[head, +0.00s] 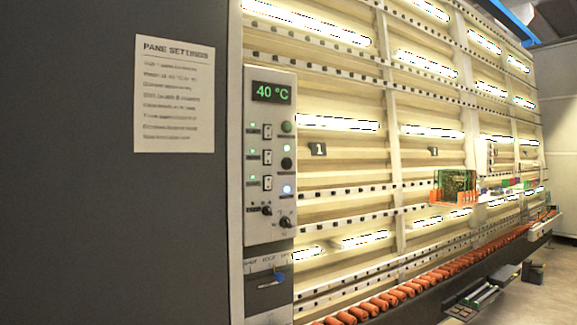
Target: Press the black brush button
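A grey control panel (270,157) is fixed to the front of the washer, left of the picture's middle. A round black button (287,164) sits in its middle row, at the right side of the panel. A green button (287,127) is above it and a pale, lit button (287,189) is below it. The small labels beside them are too blurred to read, so I cannot read the word brush. Neither of my grippers shows in the head view.
A display reading 40 °C (272,92) is at the panel's top, and two black knobs (285,222) are at its bottom. A "PANE SETTINGS" sheet (175,94) hangs on the dark wall to the left. Orange rollers (410,290) run along the lower right. The panel's front looks unobstructed.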

